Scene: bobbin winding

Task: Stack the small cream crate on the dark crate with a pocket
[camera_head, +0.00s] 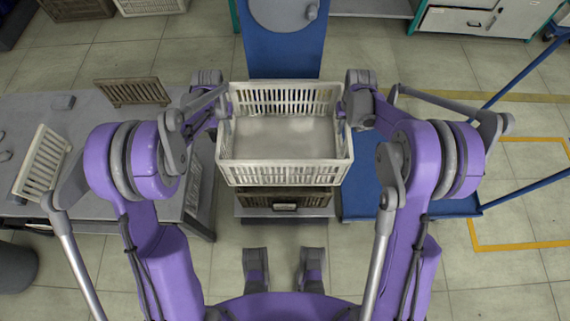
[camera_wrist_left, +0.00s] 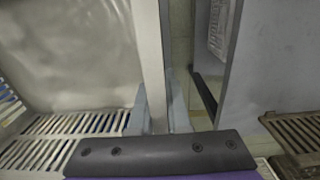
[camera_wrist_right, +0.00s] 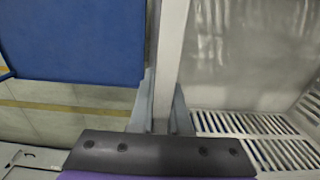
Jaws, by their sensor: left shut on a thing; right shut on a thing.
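The small cream crate (camera_head: 282,172) is held level between my two arms in the head view, with slatted walls and an empty floor. My left gripper (camera_wrist_left: 157,110) is shut on its left wall rim, and my right gripper (camera_wrist_right: 163,108) is shut on its right wall rim. The dark crate (camera_head: 286,201) shows below and partly behind the cream crate, with only its near wall and a pale label pocket in view. The rest of it is hidden under the cream crate. I cannot tell whether the two crates touch.
A grey table (camera_head: 88,125) at the left bears a brown slatted panel (camera_head: 132,92) and a cream slatted panel (camera_head: 42,162). A blue cart platform (camera_head: 362,185) lies at the right. More crates (camera_head: 75,8) and a cabinet (camera_head: 462,20) stand at the back.

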